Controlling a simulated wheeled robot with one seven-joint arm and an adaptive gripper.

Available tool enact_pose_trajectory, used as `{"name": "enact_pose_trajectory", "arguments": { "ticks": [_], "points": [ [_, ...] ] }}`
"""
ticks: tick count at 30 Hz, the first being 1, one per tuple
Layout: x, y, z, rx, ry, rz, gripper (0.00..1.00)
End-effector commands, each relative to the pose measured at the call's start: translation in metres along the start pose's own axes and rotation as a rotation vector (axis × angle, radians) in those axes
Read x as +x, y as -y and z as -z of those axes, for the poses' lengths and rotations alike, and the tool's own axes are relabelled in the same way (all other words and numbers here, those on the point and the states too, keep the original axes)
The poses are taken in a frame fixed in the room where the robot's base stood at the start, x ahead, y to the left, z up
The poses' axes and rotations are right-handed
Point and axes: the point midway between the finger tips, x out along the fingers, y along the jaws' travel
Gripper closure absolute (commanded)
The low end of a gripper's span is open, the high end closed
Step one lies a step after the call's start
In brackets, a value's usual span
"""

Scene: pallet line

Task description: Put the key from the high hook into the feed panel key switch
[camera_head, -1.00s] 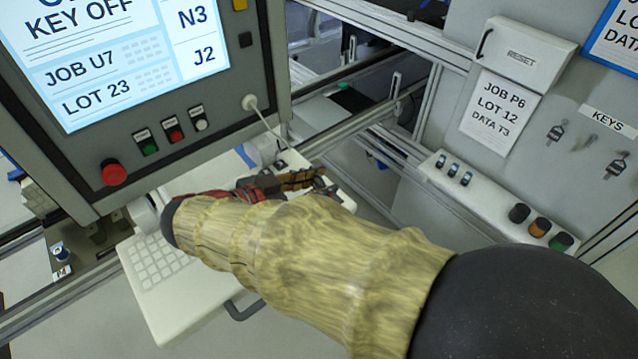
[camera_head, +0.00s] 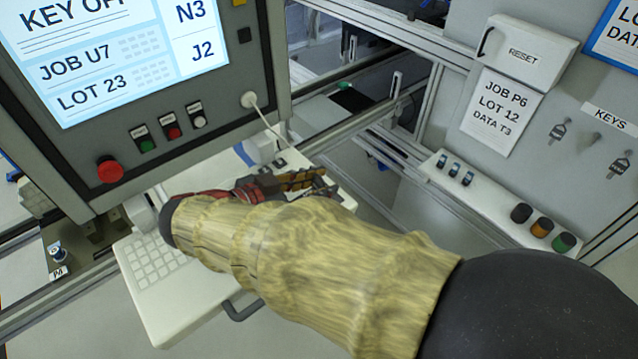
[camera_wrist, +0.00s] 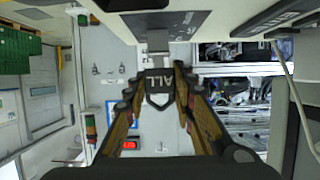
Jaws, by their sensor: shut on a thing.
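My gripper (camera_wrist: 158,78) is shut on a dark key (camera_wrist: 159,98) whose head reads "ALL", seen upside down in the wrist view. The key's shank points away from my wrist, toward a grey panel edge at the top; I cannot tell whether its tip touches anything. In the head view my gripper (camera_head: 305,182) is beyond my sleeved forearm, below and right of the screen panel, and the key cannot be made out. The screen (camera_head: 115,50) reads "KEY OFF". I cannot identify the feed panel key switch with certainty.
Two other keys (camera_head: 558,131) (camera_head: 621,165) hang under the "KEYS" label on the right wall, with a bare hook (camera_head: 588,136) between them. A white keyboard shelf (camera_head: 165,290) lies below my arm. A white cable (camera_head: 268,122) hangs from the screen panel. A switch strip (camera_head: 485,200) juts out right.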

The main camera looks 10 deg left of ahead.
Motion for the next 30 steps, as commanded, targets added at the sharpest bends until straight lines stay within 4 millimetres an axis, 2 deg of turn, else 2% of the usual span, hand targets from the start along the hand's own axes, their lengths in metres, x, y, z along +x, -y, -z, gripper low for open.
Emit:
{"name": "enact_pose_trajectory", "arguments": {
  "ticks": [30],
  "points": [
    [0.0024,0.0001,-0.0058,0.001,0.0,0.0,0.97]
  ]
}}
